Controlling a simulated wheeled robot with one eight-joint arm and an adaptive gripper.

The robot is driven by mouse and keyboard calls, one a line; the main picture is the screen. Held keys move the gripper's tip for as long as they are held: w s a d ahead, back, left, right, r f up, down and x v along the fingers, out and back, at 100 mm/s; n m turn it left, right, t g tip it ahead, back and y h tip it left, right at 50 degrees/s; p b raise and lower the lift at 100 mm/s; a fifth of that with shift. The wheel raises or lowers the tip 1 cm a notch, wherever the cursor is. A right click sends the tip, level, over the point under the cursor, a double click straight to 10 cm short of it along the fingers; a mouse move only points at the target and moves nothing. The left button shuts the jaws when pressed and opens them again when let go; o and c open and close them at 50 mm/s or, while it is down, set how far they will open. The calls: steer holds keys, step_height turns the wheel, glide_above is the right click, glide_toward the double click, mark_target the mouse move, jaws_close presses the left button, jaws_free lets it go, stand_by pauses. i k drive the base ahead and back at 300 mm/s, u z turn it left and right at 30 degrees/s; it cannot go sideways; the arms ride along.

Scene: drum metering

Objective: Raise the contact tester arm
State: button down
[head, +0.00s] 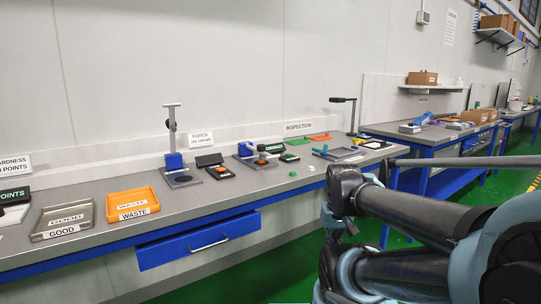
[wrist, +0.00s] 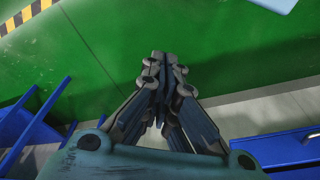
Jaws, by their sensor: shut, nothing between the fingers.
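Two testing devices stand on the grey workbench (head: 225,200) in the head view. One is a tall stand with a blue body (head: 174,161) and an upright post (head: 171,126), left of a sign that seems to read FORCE. The other is a low blue device (head: 245,149) with a flat base, further right. I cannot tell from the labels which is the contact tester, or make out its arm's position. My gripper (wrist: 159,56) is shut and empty over the green floor in the wrist view, in front of the bench and apart from both devices.
An orange WASTE tray (head: 147,198) and a metal GOOD tray (head: 38,235) sit on the bench's left. A blue drawer (head: 175,252) juts out slightly below the top. A black lamp-like stand (head: 353,118) is at the right end. Green floor (wrist: 220,50) lies clear below my gripper.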

mark_target(260, 149)
steer(key=z, duration=0.85)
steer(key=k, duration=1.75)
steer(key=u, duration=0.8)
steer(key=i, duration=1)
